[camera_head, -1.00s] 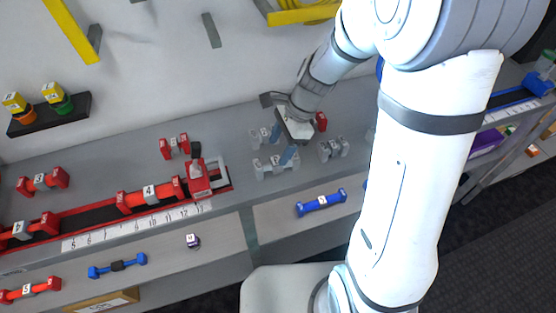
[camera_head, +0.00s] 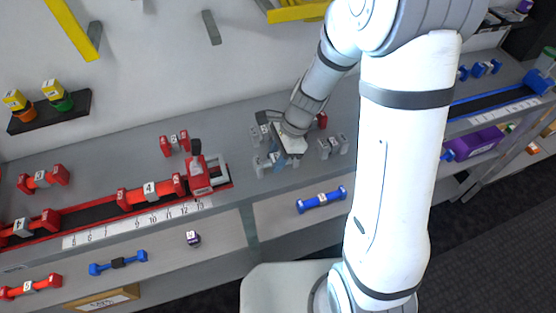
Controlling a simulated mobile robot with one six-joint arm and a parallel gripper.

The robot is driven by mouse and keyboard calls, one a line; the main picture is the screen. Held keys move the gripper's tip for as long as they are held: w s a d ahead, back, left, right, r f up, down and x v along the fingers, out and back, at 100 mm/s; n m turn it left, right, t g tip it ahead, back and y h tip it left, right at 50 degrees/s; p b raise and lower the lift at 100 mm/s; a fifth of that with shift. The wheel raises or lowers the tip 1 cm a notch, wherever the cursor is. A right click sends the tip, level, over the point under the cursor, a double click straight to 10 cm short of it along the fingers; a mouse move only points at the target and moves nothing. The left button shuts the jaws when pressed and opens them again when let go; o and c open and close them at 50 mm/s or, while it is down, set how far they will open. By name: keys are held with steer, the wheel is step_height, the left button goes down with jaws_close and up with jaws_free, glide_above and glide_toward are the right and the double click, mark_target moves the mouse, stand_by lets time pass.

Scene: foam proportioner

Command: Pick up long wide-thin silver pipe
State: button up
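Several silver-grey pipe pieces with pale labels lie on the grey bench top in the head view. The front silver pipe (camera_head: 262,168) is the longest-looking and is partly covered by my gripper. A second silver piece (camera_head: 255,136) lies behind it, and a third, shorter one (camera_head: 333,146) lies to the right. I cannot tell which is the wide-thin one. My gripper (camera_head: 277,152) points down low over the front pipe and the one behind it. Its fingers are small and partly hidden by its own body, so I cannot see whether they are apart or touch a pipe.
A small red piece (camera_head: 322,121) lies close behind my gripper. A red clamp (camera_head: 198,175) with a ruler track (camera_head: 140,220) stands to the left, holding red pipes. A blue pipe (camera_head: 321,199) lies on the lower shelf in front. The bench behind the pipes is clear.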

steer(key=c, duration=0.6)
step_height(320, 180, up, 9)
steer(key=shift+p, duration=0.3)
step_height(320, 180, up, 4)
steer(key=s+p, duration=0.3)
step_height(320, 180, up, 9)
steer(key=p, duration=0.7)
glide_above(276, 157)
steer(key=s+d, duration=0.2)
steer(key=s, duration=0.3)
steer(key=shift+w+a+f, duration=0.1)
steer(key=shift+a+f, duration=0.15)
steer(key=shift+f, duration=0.05)
